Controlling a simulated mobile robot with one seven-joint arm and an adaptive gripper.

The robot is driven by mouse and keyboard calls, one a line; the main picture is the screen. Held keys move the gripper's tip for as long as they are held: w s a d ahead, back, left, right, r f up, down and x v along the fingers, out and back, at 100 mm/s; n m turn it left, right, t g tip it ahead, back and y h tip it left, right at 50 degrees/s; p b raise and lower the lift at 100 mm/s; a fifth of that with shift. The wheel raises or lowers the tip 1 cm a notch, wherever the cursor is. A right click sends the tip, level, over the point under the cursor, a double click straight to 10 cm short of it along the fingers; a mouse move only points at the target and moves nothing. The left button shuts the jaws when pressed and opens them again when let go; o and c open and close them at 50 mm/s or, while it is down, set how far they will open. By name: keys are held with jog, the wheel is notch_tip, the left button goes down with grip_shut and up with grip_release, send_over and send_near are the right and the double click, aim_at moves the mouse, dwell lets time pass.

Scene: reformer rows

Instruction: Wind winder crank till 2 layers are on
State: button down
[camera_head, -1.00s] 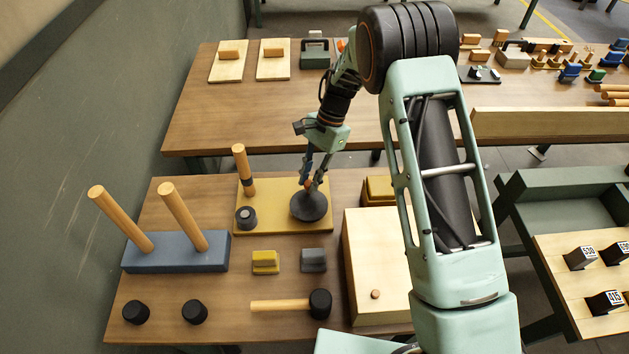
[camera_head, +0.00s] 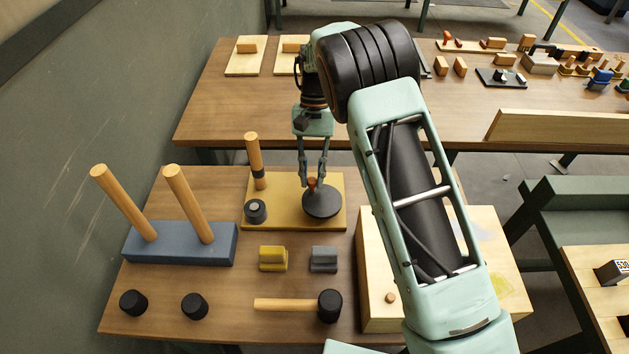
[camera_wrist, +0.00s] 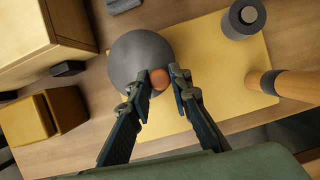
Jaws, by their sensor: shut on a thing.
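The winder stands on a yellow board (camera_head: 287,222) on the near bench. Its crank is a dark round disc (camera_head: 322,204) with a small orange-brown knob (camera_wrist: 158,80) near its rim. My gripper (camera_head: 314,182) points down with its fingers shut on the knob; the wrist view shows a fingertip on each side. A wooden post (camera_head: 253,150) with a dark band (camera_head: 256,156) stands upright at the board's left. A short dark cylinder with a grey top (camera_head: 256,211) is in front of the post. I cannot make out any wound layers.
A blue block with two wooden pegs (camera_head: 180,243) stands left. A yellow block (camera_head: 273,258), a grey block (camera_head: 324,260), a mallet (camera_head: 329,306) and two black knobs (camera_head: 133,303) lie in front. A pale wooden box (camera_head: 380,300) stands right, partly behind my arm.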

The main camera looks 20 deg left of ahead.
jog(key=shift+s+n+b, duration=0.25)
jog(key=shift+n+b, duration=0.25)
jog(key=shift+b, duration=0.15)
jog(key=c, duration=1.8)
grip_release()
jog(key=v, duration=1.2)
jog(key=shift+a, duration=0.2)
jog(key=shift+o, duration=0.2)
jog(key=shift+s, duration=0.1)
